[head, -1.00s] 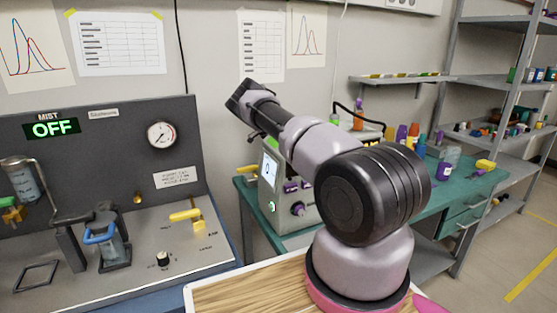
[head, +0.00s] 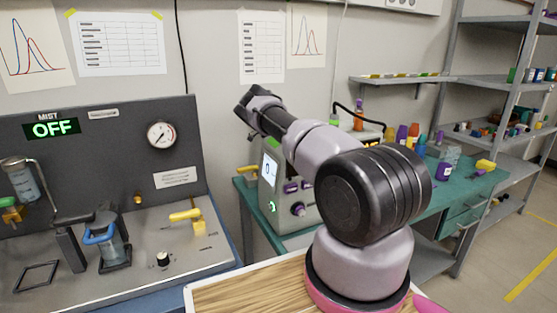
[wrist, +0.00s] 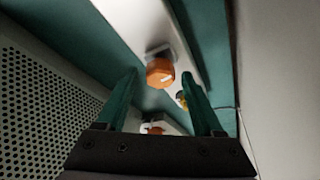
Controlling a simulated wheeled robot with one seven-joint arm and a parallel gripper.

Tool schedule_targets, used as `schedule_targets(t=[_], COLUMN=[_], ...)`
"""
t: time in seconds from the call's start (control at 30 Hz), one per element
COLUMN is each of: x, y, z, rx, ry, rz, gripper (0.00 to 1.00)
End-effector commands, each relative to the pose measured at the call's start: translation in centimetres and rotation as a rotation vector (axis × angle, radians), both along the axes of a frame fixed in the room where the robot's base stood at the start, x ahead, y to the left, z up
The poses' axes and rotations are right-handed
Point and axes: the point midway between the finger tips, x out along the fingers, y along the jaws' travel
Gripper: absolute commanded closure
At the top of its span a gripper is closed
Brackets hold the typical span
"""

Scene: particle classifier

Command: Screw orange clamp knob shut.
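An orange clamp knob (wrist: 160,73) shows in the wrist view, on a pale plate just past my fingertips. My gripper (wrist: 160,88) has two teal fingers that stand apart, one on each side of the knob in the picture, with nothing held between them. Whether either finger touches the knob cannot be told. A second orange and white part (wrist: 154,128) shows lower between the fingers, partly hidden by the gripper body. In the head view my arm reaches over the instrument with the small screen (head: 270,168), and my gripper's fingers are hidden.
A perforated grey panel (wrist: 40,100) is close on the left in the wrist view, and a pale surface (wrist: 285,70) is on the right. The instrument stands on a teal bench (head: 445,200) with several bottles. A mist panel (head: 110,150) reads OFF at left.

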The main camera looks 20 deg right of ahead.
Motion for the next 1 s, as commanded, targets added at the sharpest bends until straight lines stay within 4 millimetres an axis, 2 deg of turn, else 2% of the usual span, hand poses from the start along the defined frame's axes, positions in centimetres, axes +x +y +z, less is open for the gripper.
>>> schedule_targets(t=[0.37, 0.47, 0.8, 1.0], x=[0.0, 0.0, 0.0, 0.0], y=[-0.1, -0.1, -0.1, -0.1], z=[0.4, 1.5, 7.9, 9.8], rx=[-0.002, -0.001, 0.0, 0.0], ry=[-0.001, -0.002, -0.002, -0.001], rz=[-0.001, -0.001, 0.0, 0.0], gripper=[0.23, 0.23, 0.23, 0.23])
